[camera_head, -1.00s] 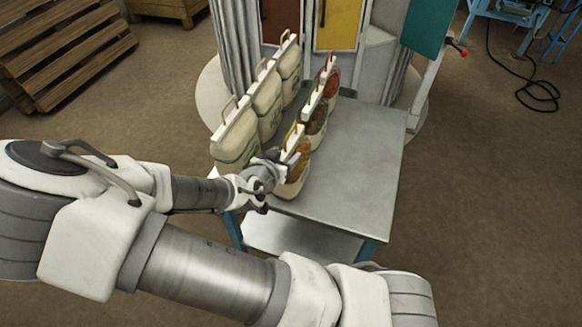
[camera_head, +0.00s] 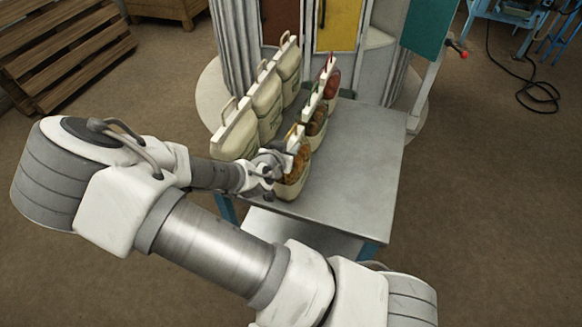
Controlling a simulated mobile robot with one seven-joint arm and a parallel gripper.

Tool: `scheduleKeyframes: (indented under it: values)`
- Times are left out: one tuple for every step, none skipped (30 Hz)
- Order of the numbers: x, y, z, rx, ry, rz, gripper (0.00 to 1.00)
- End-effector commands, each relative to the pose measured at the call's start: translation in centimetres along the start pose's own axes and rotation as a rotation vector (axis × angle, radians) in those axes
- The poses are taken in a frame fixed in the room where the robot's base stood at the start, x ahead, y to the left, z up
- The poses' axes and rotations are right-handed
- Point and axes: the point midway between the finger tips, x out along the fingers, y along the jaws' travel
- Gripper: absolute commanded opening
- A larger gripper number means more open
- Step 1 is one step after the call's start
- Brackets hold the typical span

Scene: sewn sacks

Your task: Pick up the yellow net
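The yellow net (camera_head: 292,177) is the nearest sack of the right-hand row on the grey table. It has a white top bar, a yellow handle and orange-brown contents. My gripper (camera_head: 283,158) reaches in from the left and is right at the net's upper part, just below the bar. The fingers are small and partly hidden against the net, so I cannot tell whether they are open or closed on it.
A green net (camera_head: 316,121) and a red net (camera_head: 331,84) stand behind it in the same row. Several cream sacks (camera_head: 236,134) form a row to the left. The right part of the metal table (camera_head: 361,157) is clear. A pallet stack (camera_head: 62,52) is far left.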

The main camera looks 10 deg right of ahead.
Motion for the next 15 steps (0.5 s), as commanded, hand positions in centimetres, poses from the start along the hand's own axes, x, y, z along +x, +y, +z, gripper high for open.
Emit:
scheduleKeyframes:
  values:
    - [-0.01,0.00,0.00,0.000,0.000,0.000,0.21]
    - [-0.01,0.01,0.00,0.000,0.000,0.000,0.15]
    - [-0.01,0.01,0.00,0.000,0.000,0.000,0.08]
    - [-0.01,0.01,0.00,0.000,0.000,0.000,0.03]
    - [-0.02,0.00,0.00,0.000,0.000,0.000,0.00]
    - [-0.02,0.00,0.00,0.000,0.000,0.000,0.00]
    - [-0.02,0.00,0.00,0.000,0.000,0.000,0.00]
    - [-0.02,0.00,0.01,0.000,0.000,0.000,0.00]
    - [-0.02,0.00,0.01,0.000,0.000,0.000,0.00]
    - [-0.02,0.00,0.01,0.000,0.000,0.000,0.00]
    - [-0.02,-0.01,0.01,0.000,0.000,0.000,0.00]
    - [-0.02,-0.01,0.01,0.000,0.000,0.000,0.00]
    - [-0.02,-0.01,0.01,0.000,0.000,0.000,0.00]
    - [-0.02,-0.01,0.01,0.000,0.000,0.000,0.00]
    - [-0.02,-0.01,0.01,0.000,0.000,0.000,0.00]
